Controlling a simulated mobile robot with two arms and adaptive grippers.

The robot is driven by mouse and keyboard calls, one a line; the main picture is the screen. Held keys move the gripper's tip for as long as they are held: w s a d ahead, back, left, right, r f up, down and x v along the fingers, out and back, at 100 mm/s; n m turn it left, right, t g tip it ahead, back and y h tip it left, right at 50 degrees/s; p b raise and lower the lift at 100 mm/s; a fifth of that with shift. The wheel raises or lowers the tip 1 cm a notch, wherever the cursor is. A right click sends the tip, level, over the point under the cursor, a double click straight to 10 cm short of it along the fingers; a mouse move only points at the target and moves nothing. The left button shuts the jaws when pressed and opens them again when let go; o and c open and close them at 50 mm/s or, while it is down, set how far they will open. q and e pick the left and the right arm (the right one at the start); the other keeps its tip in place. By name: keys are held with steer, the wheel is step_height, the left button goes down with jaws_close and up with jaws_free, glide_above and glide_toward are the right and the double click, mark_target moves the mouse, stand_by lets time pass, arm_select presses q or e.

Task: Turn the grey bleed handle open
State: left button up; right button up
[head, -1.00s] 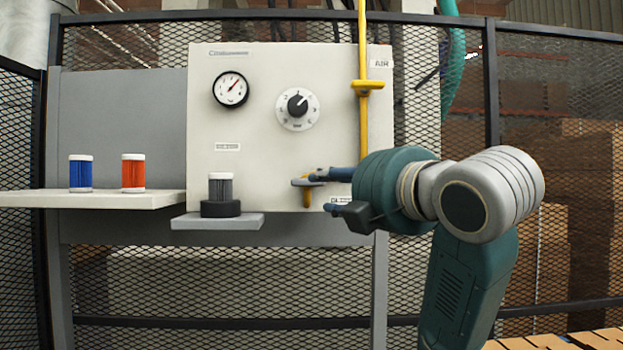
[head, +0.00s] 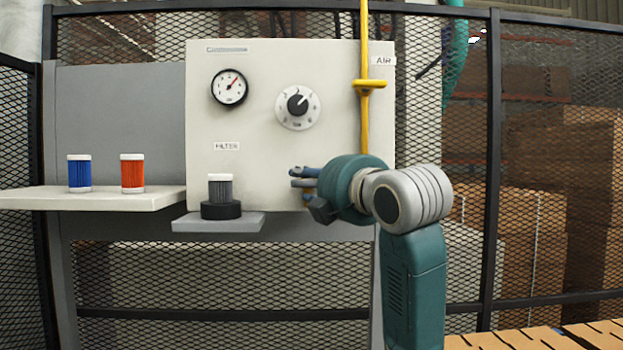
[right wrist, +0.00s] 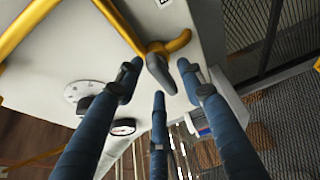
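The grey bleed handle (right wrist: 158,72) sits on a yellow pipe fitting (right wrist: 178,42) low on the panel. In the head view only the end of the handle (head: 299,184) shows; the fingers hide the rest. My right gripper (right wrist: 160,80) is open, with its blue fingers spread around the handle. One fingertip is left of it, one right and one below it in the wrist view. I see gaps at the sides; contact with the lower finger I cannot tell. My right gripper also shows in the head view (head: 308,185). My left gripper is out of view.
The white panel (head: 260,130) carries a gauge (head: 230,88), a dial (head: 298,107) and a yellow pipe (head: 364,120). A grey filter (head: 220,189) stands in a black cup on a small shelf. Blue (head: 79,174) and orange (head: 132,174) filters stand on the left shelf.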

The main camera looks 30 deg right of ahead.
jaws_close()
steer(key=shift+f, duration=0.1)
steer(key=m+b, duration=0.1)
steer(key=m+t+b, duration=0.1)
steer(key=m+b, duration=0.1)
steer(key=shift+f+h, duration=0.3)
steer(key=m+t+b, duration=0.1)
steer(key=m+b, duration=0.1)
steer(key=m, duration=0.2)
steer(key=shift+f+h, duration=0.1)
steer(key=shift+h, duration=0.3)
steer(key=m+h+b, duration=0.1)
steer(key=m+h, duration=0.1)
steer(key=m, duration=0.3)
steer(key=m+h+b, duration=0.2)
steer(key=m+h, duration=0.1)
steer(key=m, duration=0.2)
steer(key=m+h+b, duration=0.2)
steer(key=m, duration=0.3)
steer(key=shift+f+g, duration=0.15)
steer(key=shift+g, duration=0.15)
steer(key=shift+m+h, duration=0.3)
steer(key=shift+m, duration=0.1)
